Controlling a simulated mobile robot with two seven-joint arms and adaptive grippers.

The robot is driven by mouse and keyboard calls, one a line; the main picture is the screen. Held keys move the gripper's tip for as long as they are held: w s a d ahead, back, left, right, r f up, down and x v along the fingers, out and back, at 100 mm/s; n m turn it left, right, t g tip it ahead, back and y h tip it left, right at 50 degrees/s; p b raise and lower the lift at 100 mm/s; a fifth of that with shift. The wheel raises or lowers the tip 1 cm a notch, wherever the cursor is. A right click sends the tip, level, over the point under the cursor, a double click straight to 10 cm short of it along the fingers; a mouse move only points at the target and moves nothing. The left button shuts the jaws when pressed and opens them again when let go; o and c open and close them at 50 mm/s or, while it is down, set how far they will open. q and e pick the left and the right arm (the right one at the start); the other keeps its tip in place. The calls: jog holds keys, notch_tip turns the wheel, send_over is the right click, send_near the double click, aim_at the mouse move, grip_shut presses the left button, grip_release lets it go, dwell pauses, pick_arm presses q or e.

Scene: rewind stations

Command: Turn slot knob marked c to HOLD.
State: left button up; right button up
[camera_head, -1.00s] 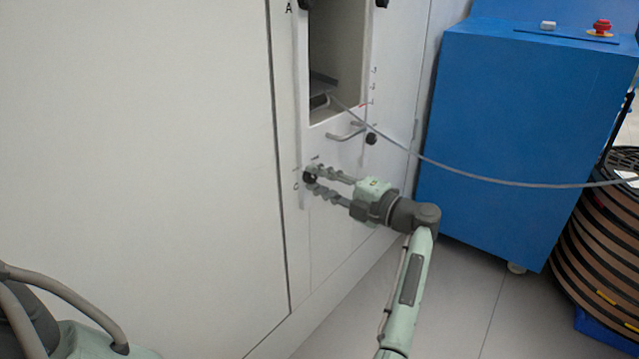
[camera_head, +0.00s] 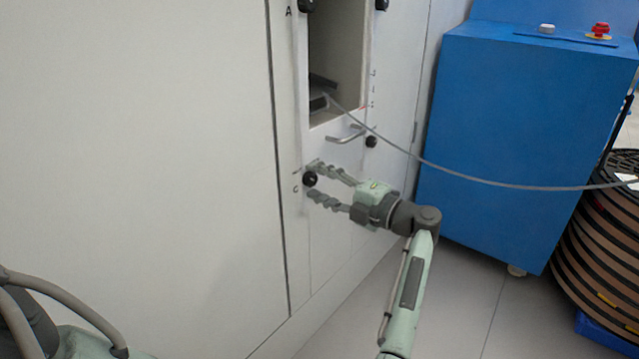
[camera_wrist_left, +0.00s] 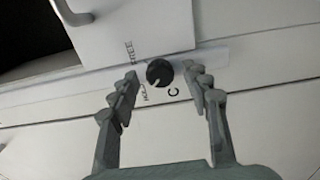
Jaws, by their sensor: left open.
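The knob marked C (camera_head: 309,179) is a round black knob low on the white cabinet front. In the left wrist view the knob (camera_wrist_left: 160,72) has the letter C beside it and the words FREE and HOLD around it. A small light mark on its rim appears to face HOLD. My left gripper (camera_head: 314,180) is open, with one finger on each side of the knob. In the left wrist view both fingers of the gripper (camera_wrist_left: 162,73) stand apart from the knob, with gaps visible. My right gripper is not in view.
Another black knob (camera_head: 371,142) and a metal handle (camera_head: 346,134) sit just above, below an open bay. Knob A (camera_head: 306,5) is higher up. A grey strand (camera_head: 470,178) runs from the bay past a blue cabinet (camera_head: 520,110) toward stacked reels (camera_head: 598,250).

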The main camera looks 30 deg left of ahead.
pick_arm(q)
jog(key=d, duration=1.2)
jog(key=shift+s, duration=0.45)
